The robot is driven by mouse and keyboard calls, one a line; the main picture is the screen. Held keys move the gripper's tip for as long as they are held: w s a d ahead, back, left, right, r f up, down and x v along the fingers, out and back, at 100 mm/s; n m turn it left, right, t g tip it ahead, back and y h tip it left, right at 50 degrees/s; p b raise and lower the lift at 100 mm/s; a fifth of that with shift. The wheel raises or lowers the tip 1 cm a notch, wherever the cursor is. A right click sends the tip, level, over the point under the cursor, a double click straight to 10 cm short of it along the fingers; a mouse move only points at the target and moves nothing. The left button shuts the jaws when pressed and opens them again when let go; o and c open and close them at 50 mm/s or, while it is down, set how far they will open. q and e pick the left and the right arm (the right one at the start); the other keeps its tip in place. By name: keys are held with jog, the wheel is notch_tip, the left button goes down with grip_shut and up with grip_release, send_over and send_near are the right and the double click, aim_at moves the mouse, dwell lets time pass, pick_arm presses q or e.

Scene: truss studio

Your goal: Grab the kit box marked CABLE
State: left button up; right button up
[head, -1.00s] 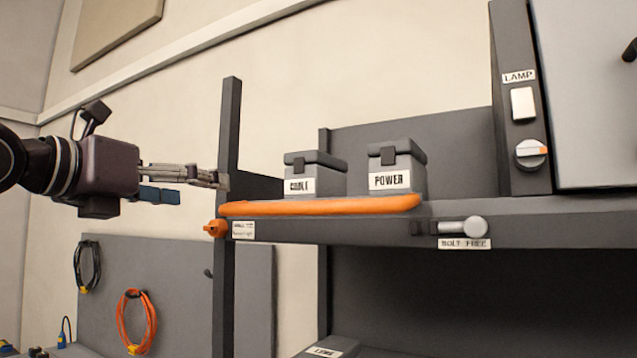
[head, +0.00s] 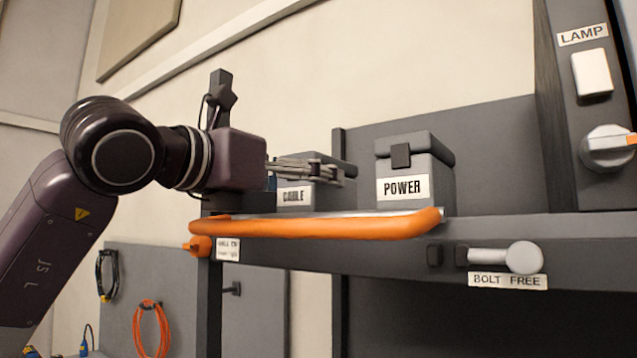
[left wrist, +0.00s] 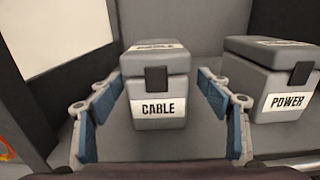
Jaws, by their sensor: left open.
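The grey CABLE kit box (head: 298,194) sits on the shelf behind the orange rail, and my left gripper partly covers it in the head view. In the left wrist view the CABLE box (left wrist: 156,100) is upright, with its lid shut, a dark latch and its label facing me. My left gripper (left wrist: 160,100) is open, with one blue-padded finger on each side of the box. In the head view the left gripper (head: 335,172) is level with the box. My right gripper is not in view.
The POWER box (head: 405,175) stands right of the CABLE box, close to the right finger. The orange rail (head: 320,227) runs along the shelf's front edge. A dark post (head: 221,90) rises at the left, and a LAMP switch panel (head: 590,75) stands at the right.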

pick_arm(q)
jog(key=p+x, duration=0.1)
jog(key=x, duration=0.1)
jog(key=shift+w+d+r+p, duration=0.15)
jog(key=shift+w+r+p, duration=0.05)
jog(key=shift+w+p, duration=0.2)
jog(key=shift+p+x, duration=0.5)
jog(key=shift+x, duration=0.7)
jog(key=shift+w+f, duration=0.15)
jog(key=shift+f, duration=0.05)
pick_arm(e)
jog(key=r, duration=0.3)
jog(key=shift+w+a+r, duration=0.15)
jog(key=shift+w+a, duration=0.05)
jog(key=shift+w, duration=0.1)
pick_arm(q)
jog(key=c, duration=1.5)
jog(key=shift+r, duration=0.1)
jog(key=c, duration=0.3)
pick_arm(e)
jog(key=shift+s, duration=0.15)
pick_arm(q)
jog(key=shift+r, duration=0.15)
